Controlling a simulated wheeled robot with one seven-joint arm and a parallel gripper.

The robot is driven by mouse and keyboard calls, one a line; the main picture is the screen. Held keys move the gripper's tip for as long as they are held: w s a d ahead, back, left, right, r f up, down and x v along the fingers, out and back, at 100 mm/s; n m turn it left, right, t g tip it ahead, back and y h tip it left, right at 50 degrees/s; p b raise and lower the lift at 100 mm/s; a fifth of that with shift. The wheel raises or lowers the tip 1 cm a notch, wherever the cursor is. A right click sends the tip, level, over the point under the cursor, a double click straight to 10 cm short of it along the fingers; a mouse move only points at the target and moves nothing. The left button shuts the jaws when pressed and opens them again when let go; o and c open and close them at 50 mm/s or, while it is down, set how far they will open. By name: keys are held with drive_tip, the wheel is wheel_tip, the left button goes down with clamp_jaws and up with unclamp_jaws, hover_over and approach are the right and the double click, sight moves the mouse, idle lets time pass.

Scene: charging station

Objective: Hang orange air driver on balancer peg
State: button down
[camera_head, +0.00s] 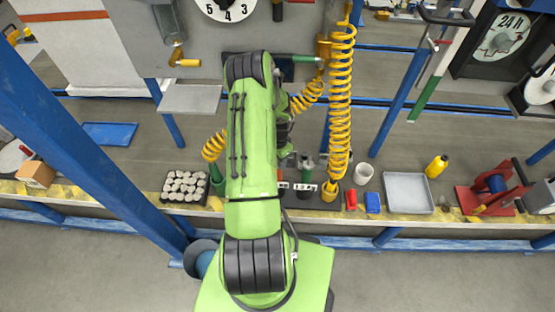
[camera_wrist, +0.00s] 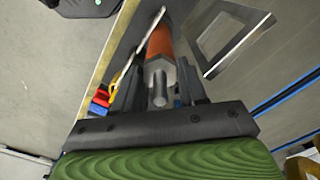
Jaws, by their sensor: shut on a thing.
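The orange air driver (camera_wrist: 160,44) shows in the wrist view between the dark fingers of my gripper (camera_wrist: 158,84). The gripper is shut on it, and a grey metal end of the driver points toward the camera. In the head view my green arm hides the driver and most of the gripper. A short green peg-like bar (camera_head: 304,59) and a yellow one (camera_head: 187,63) show on the upper panel in the head view. I cannot tell which one, if either, is the balancer peg. The driver's contact with any peg cannot be seen.
Yellow coiled hoses (camera_head: 340,90) hang just right of my arm. The bench edge (camera_head: 460,218) carries a dark tray of white pieces (camera_head: 167,188), a grey tray (camera_head: 407,175), a white cup (camera_head: 363,175) and a yellow bottle (camera_head: 436,166). A blue post (camera_head: 80,120) stands at left.

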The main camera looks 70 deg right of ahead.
drive_tip(key=shift+f+b, duration=0.2)
drive_tip(key=shift+b, duration=0.1)
drive_tip(key=c, duration=0.6)
unclamp_jaws()
drive_tip(key=shift+r+p, duration=0.1)
drive_tip(key=shift+p, duration=0.25)
wheel_tip(320, 180, up, 16)
drive_tip(key=shift+s+a+f+p, duration=0.1)
drive_tip(key=shift+s+f+p, duration=0.05)
drive_tip(key=shift+p, duration=0.2)
